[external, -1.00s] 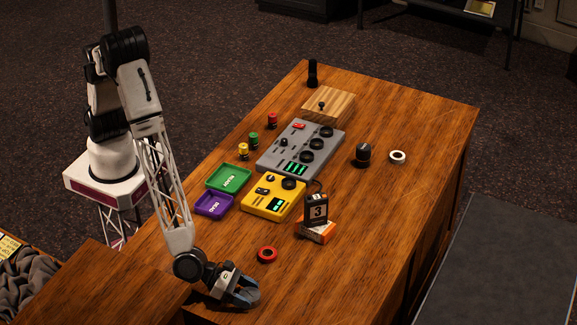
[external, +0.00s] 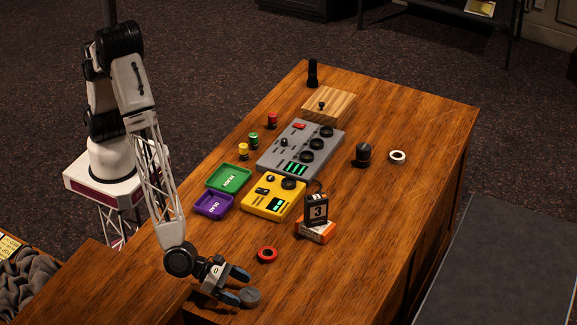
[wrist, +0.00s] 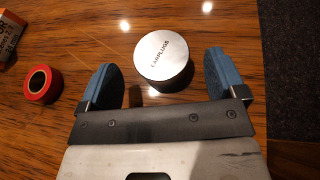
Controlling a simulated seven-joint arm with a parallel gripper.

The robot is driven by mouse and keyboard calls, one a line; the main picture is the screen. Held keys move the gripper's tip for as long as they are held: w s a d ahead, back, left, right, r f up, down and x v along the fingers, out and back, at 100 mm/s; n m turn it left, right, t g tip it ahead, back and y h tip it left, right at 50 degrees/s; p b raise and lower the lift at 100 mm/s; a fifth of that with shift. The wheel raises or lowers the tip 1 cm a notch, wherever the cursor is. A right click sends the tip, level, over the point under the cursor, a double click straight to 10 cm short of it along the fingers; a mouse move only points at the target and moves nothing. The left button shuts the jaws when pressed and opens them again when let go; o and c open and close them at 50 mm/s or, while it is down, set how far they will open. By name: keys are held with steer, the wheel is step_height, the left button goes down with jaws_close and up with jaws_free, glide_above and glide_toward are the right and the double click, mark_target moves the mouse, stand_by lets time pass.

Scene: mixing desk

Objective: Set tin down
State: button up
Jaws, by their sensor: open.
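A round silver tin (wrist: 163,58) labelled "EARPLUGS" stands upright on the wooden desk in the wrist view. In the external view the tin (external: 250,297) is near the desk's front edge. My gripper (external: 239,285) is open just behind the tin, low over the desk. In the wrist view its two blue fingertips (wrist: 165,72) are spread to either side of the tin's near part, with clear gaps; neither finger touches it.
A red tape roll (external: 267,254) lies close by, up and right of the gripper. An orange-and-white box (external: 316,236) with a black "3" block (external: 317,209) stands beyond it. Yellow (external: 274,196) and grey (external: 300,148) mixers sit farther back. The desk right of the tin is clear.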

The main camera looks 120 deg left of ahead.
steer(key=v, duration=0.9)
steer(key=shift+r, duration=0.1)
stand_by(0.4)
